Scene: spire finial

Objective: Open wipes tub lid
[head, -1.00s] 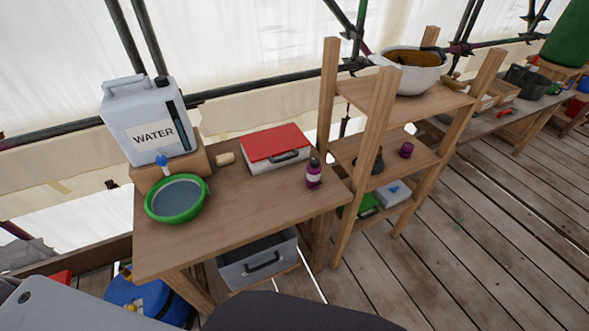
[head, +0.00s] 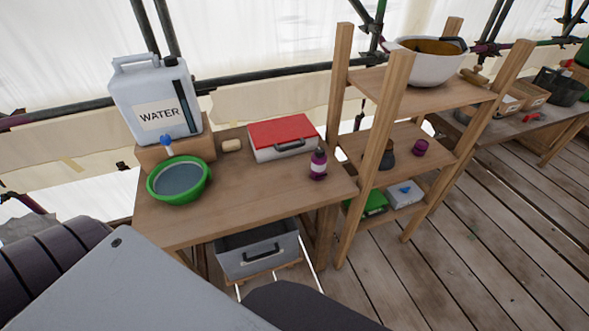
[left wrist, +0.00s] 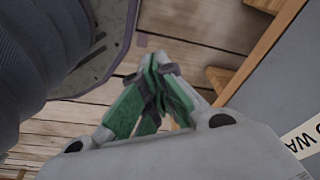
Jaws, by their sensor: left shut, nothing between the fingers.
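A small white box with a blue piece on top (head: 404,193) sits on the lowest shelf of the wooden rack in the head view. It looks like the wipes tub, and its lid appears shut, though it is small in view. My left gripper (left wrist: 165,92) shows in the left wrist view with its green fingers together and nothing between them. The fingers are above plank flooring, apart from the box, which does not show in that view. The right gripper is in neither view.
The wooden rack (head: 395,85) stands right of a workbench (head: 235,205) holding a water jug (head: 155,100), green basin (head: 180,180), red-lidded box (head: 283,138) and purple bottle (head: 318,163). A grey bin (head: 257,250) sits under the bench. Plank floor (head: 480,225) is open at right.

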